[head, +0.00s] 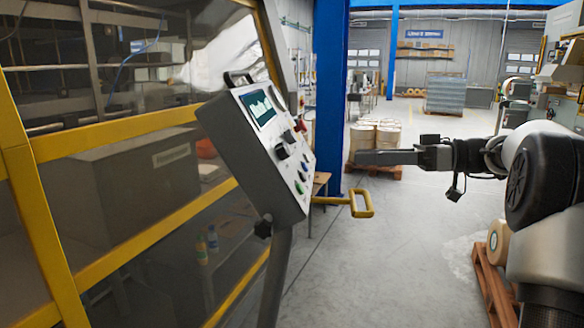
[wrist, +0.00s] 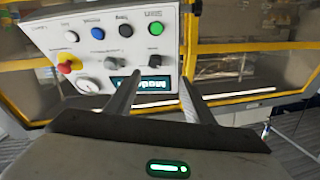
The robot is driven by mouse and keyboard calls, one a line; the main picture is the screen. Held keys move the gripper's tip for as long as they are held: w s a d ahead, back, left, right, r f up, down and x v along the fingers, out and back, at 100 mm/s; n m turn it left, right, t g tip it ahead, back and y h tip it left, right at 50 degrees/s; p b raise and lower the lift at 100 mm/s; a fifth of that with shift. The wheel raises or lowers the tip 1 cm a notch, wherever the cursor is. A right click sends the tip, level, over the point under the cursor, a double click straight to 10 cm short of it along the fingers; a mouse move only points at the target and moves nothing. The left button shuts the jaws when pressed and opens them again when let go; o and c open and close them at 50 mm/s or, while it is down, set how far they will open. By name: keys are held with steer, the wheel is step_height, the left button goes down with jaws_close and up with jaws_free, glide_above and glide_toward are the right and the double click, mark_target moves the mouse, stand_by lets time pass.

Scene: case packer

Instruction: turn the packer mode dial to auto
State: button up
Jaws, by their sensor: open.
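The packer's grey control panel (head: 235,155) stands tilted on a post at left centre in the head view. Its face carries a lit screen (head: 258,107), black knobs (head: 282,151) and coloured buttons. In the wrist view the panel face (wrist: 50,35) appears upside down, with two dark selector knobs, one left (wrist: 112,62) and one right (wrist: 155,62). Their labels are too small to read, so I cannot tell which is the mode dial. My gripper (head: 360,157) is open and empty, right of the panel and apart from it. Its two fingers (wrist: 160,78) point toward the panel.
A red stop button (wrist: 67,66) and a white round dial (wrist: 87,88) sit near the knobs. A yellow handle (head: 362,204) sticks out below the panel. Yellow-framed guarding (head: 120,140) lies left.

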mark_target(287, 149)
steer(key=shift+n+y, duration=0.5)
steer(key=shift+n, duration=0.3)
steer(key=x, duration=0.5)
steer(key=w+x, duration=0.1)
steer(key=x, duration=0.9)
steer(key=shift+w, duration=0.4)
steer(key=c, duration=1)
